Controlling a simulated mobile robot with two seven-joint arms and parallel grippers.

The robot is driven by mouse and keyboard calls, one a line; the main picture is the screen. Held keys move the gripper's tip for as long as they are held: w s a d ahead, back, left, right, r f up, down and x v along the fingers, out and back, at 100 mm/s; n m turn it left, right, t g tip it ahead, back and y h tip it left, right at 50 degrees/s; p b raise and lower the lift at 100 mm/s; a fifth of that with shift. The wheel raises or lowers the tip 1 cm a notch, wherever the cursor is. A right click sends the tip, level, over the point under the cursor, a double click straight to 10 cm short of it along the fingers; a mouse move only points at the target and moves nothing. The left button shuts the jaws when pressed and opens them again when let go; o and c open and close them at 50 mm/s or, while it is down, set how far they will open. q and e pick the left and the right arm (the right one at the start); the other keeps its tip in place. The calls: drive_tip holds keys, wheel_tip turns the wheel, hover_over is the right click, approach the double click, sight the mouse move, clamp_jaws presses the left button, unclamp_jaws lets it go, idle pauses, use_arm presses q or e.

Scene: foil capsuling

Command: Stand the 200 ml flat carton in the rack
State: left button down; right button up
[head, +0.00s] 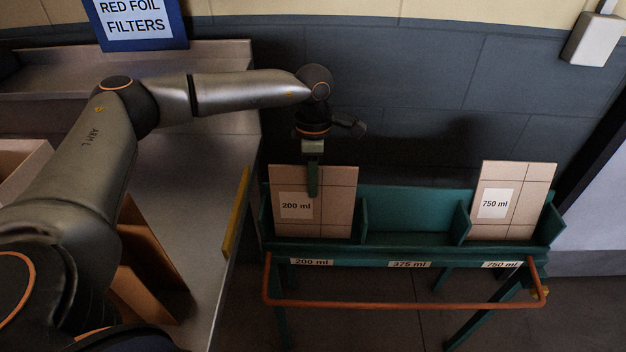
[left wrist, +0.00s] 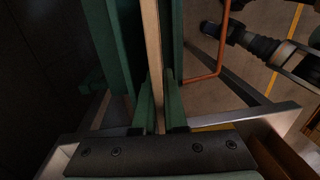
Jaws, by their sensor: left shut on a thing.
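The 200 ml flat carton (head: 333,210) is a tan panel with a white "200 ml" label, upright in the left bay of the green rack (head: 405,251). My left gripper (head: 313,182) comes down from above and is shut on the carton's top edge. In the left wrist view the carton (left wrist: 152,60) shows edge-on between the two green fingers (left wrist: 159,105). The carton's lower edge is hidden behind the rack's front rail, so I cannot tell whether it rests on the rack floor. My right gripper is not in view.
A 750 ml flat carton (head: 513,212) stands in the right bay. The middle bay, labelled 375 ml (head: 409,265), is empty. An orange rail (head: 400,305) runs along the rack's front. A grey worktop (head: 190,200) with a yellow edge strip (head: 237,215) stands to the left.

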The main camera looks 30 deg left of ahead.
use_arm(q)
drive_tip(key=c, duration=0.9)
unclamp_jaws()
drive_tip(key=shift+r, duration=0.1)
wheel_tip(320, 180, up, 12)
drive_tip(key=w, duration=0.1)
drive_tip(key=shift+a+r, duration=0.15)
drive_tip(key=shift+a, duration=0.2)
